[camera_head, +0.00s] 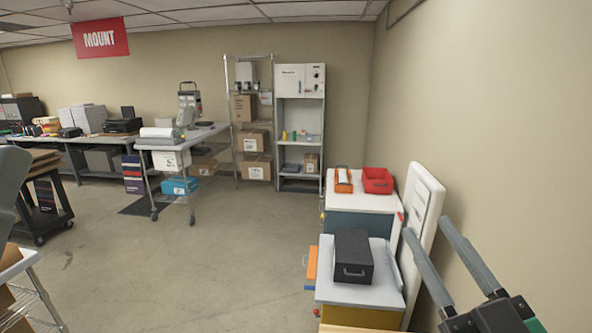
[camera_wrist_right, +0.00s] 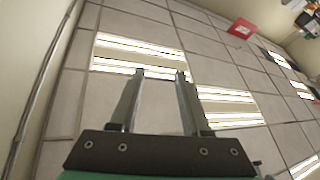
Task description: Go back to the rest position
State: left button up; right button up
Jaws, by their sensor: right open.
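My right gripper (camera_head: 425,226) reaches in from the lower right of the head view, beside the right wall. Its two grey fingers are spread apart with nothing between them. In the right wrist view the gripper (camera_wrist_right: 160,74) points up toward the ceiling, and its fingers are open and empty. A rounded grey shape at the left edge of the head view may be part of my left arm. My left gripper does not show.
A black box (camera_head: 354,257) sits on the near grey-topped cart (camera_head: 340,292), left of my right gripper. An orange-red bin (camera_head: 377,180) is on the white-topped cabinet (camera_head: 362,202) behind. A white panel (camera_head: 424,200) leans at the wall. The middle floor (camera_head: 220,255) is clear.

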jog(key=s+a+r+m+t+h, duration=0.1)
jog(key=s+r+m+t, duration=0.4)
jog(key=s+r, duration=0.8)
pick_arm(q)
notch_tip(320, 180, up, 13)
jog(key=p, duration=1.3)
pick_arm(e)
notch_tip(320, 180, up, 13)
jog(key=w, duration=0.1)
jog(key=shift+w+a+r+n, duration=0.15)
jog(key=shift+w+n, duration=0.15)
jog(key=shift+w, duration=0.05)
